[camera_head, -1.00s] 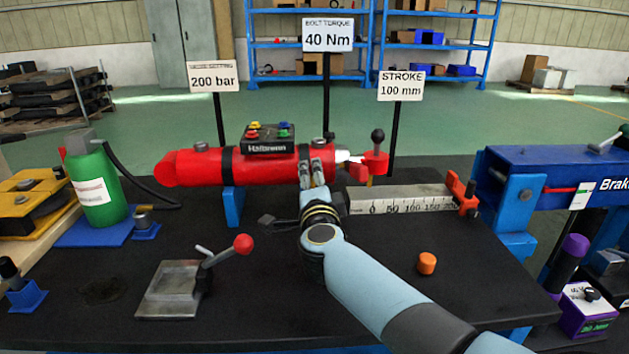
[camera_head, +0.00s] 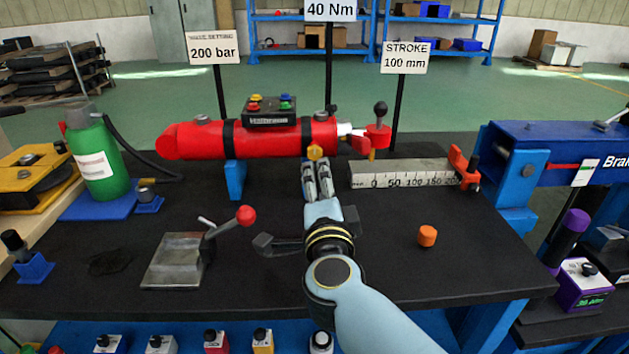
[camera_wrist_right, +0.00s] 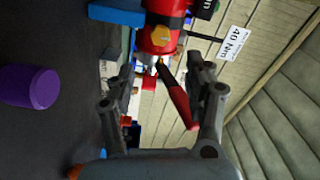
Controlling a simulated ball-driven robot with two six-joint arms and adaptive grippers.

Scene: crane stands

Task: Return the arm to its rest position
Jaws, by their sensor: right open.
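My right arm comes up from the bottom of the head view. Its gripper (camera_head: 317,170) points away from me, just in front of the right part of the red cylinder (camera_head: 275,142). The jaws are open and empty. A yellow hexagonal fitting (camera_head: 315,152) on the cylinder shows just beyond the fingertips. In the right wrist view, the open fingers (camera_wrist_right: 160,78) stand at both sides, with the cylinder (camera_wrist_right: 165,12) and the hexagonal fitting (camera_wrist_right: 160,37) beyond them. A gap seems to lie between fingers and fitting. My left gripper is in neither view.
A stroke ruler (camera_head: 412,175) and an orange knob (camera_head: 427,236) lie right of my arm. A clamp (camera_head: 178,260) with a red-balled lever and a green bottle (camera_head: 92,160) stand left. A blue beam (camera_head: 545,150) stands at the right. The bench front is partly clear.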

